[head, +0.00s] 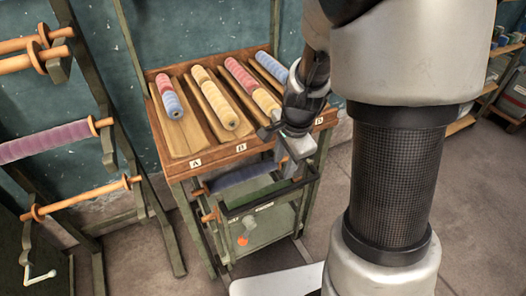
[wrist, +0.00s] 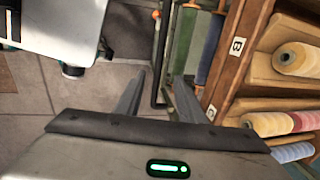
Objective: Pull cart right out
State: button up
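My gripper (head: 296,158) is at the cart's front right corner, above the bar. In the wrist view my gripper (wrist: 160,78) is open with nothing clamped. The dark bar (wrist: 160,55) appears between its fingers there; I cannot tell whether it lies at fingertip depth.
A rack with wooden rods and a purple roll (head: 45,143) stands to the left of the cart. Shelves (head: 497,85) stand at the far right. Bare paved floor (head: 480,190) lies to the right and in front.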

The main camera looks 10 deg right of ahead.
aim_at(275, 193)
jog(key=w+f+b, duration=0.1)
jog(key=f, duration=0.4)
jog(key=w+f+b, duration=0.1)
jog(key=f+b, duration=0.1)
jog(key=f, duration=0.4)
jog(key=w+a+f+b, duration=0.1)
jog(key=f+b, duration=0.1)
jog(key=f, duration=0.3)
jog(key=shift+w+f, duration=0.1)
jog(key=shift+f, duration=0.25)
jog(key=shift+c, duration=0.5)
jog(key=shift+d, duration=0.1)
grip_shut()
